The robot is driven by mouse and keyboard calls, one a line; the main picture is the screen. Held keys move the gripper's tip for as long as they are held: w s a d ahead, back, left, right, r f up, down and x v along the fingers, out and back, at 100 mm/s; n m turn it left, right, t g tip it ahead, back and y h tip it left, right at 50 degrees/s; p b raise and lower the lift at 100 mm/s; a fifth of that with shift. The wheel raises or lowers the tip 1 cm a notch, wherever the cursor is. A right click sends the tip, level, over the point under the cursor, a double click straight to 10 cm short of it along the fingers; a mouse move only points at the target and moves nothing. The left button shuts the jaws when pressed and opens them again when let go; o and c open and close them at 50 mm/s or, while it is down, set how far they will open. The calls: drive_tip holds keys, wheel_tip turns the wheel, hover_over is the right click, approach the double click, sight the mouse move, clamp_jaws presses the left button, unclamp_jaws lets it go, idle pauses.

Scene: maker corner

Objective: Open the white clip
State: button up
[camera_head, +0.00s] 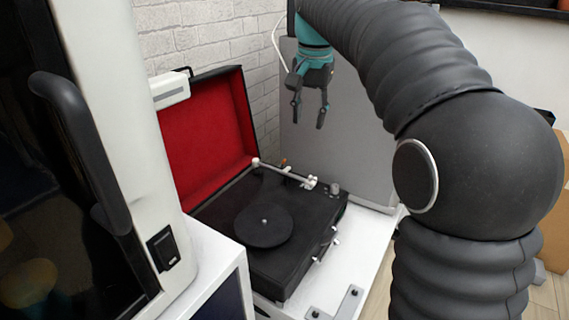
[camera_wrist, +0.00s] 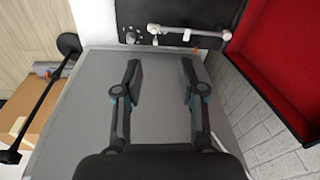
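A black record player (camera_head: 300,225) with its red-lined lid (camera_head: 205,120) raised stands on a white surface. A white tonearm (camera_head: 270,168) lies along its far side; it also shows at the top of the wrist view (camera_wrist: 210,33). A small white piece on the tonearm, seemingly the white clip (camera_wrist: 187,34), sits beside an orange bit; it is too small to tell open from shut. My gripper (camera_head: 308,122) is open and empty, raised above and behind the player. In the wrist view its fingers (camera_wrist: 160,68) point toward the tonearm, clear of it.
A grey panel (camera_head: 345,130) stands behind the player, close to my gripper. A white brick wall (camera_head: 205,43) is at the back. A white machine with a black handle (camera_head: 85,150) fills the left side. Metal brackets (camera_head: 350,303) lie near the front edge.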

drive_tip(key=m+g+b, duration=0.1)
drive_tip(key=m, duration=0.1)
hover_over(285, 170)
wheel_tip(285, 170, down, 4)
drive_tip(key=r, duration=0.1)
drive_tip(key=f, duration=0.1)
wheel_tip(285, 170, down, 14)
drive_tip(key=b, duration=0.5)
drive_tip(key=shift+r, duration=0.15)
clamp_jaws()
